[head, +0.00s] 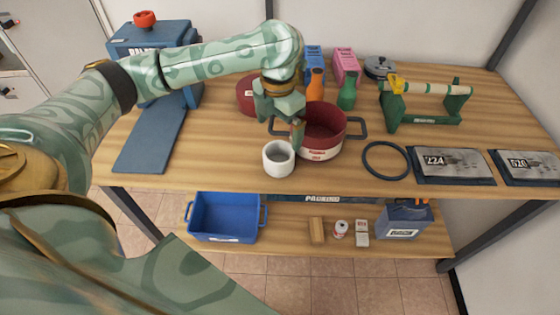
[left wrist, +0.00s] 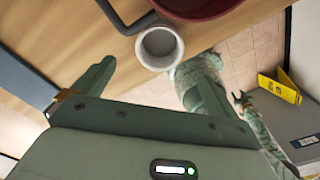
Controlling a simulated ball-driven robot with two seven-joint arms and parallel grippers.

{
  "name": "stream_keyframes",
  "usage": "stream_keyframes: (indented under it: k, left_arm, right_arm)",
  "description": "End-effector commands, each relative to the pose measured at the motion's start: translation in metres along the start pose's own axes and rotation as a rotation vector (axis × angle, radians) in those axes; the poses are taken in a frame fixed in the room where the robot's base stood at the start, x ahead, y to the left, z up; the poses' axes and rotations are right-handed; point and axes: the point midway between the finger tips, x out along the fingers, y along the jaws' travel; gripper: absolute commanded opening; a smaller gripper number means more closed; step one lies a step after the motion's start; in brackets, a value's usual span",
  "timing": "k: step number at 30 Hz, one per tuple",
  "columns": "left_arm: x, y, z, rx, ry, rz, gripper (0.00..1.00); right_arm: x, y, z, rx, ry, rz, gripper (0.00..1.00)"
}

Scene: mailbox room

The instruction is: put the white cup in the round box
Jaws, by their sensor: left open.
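The white cup (head: 278,159) stands upright near the table's front edge. It looks empty in the left wrist view (left wrist: 159,47). The round box (head: 325,130), dark red with dark side handles and a label, stands just behind and to the right of the cup. Its rim shows at the top of the left wrist view (left wrist: 205,10). It is open at the top and I see nothing in it. My left gripper (head: 285,123) is open and empty, above and slightly behind the cup, beside the box's left handle.
Another dark red round piece (head: 247,96) lies partly hidden behind my left gripper. Orange and green bottles (head: 347,94) stand behind the box. A black ring (head: 385,161) and number plates (head: 451,165) lie to the right. A blue bin (head: 224,216) sits on the lower shelf.

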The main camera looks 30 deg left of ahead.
Motion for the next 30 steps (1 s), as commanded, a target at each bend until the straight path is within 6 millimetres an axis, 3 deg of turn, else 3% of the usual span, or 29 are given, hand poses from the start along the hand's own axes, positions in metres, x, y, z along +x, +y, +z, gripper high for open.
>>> stream_keyframes:
  k: [1,4,14,21,29,30]
  left_arm:
    - [0.022,0.0,0.0,-0.001,0.006,-0.002,0.97]
    - [0.043,0.0,0.0,-0.002,0.005,-0.002,0.97]
    - [0.07,0.0,0.001,-0.003,0.0,-0.001,0.97]
    - [0.111,0.002,0.001,-0.002,0.003,-0.003,0.97]
    - [0.113,0.002,0.002,-0.002,-0.003,0.001,0.97]
    - [0.113,0.002,0.002,-0.002,-0.003,0.001,0.92]
  right_arm:
    - [0.012,-0.002,0.005,0.0,-0.01,-0.003,0.46]
    - [0.021,-0.004,0.009,-0.001,-0.018,-0.007,0.46]
    - [0.033,-0.013,0.013,-0.001,-0.027,-0.02,0.46]
    - [0.056,-0.019,0.022,0.0,-0.047,-0.03,0.46]
    - [0.057,-0.017,0.023,-0.001,-0.048,-0.027,0.46]
    - [0.056,-0.016,0.023,-0.001,-0.048,-0.026,0.46]
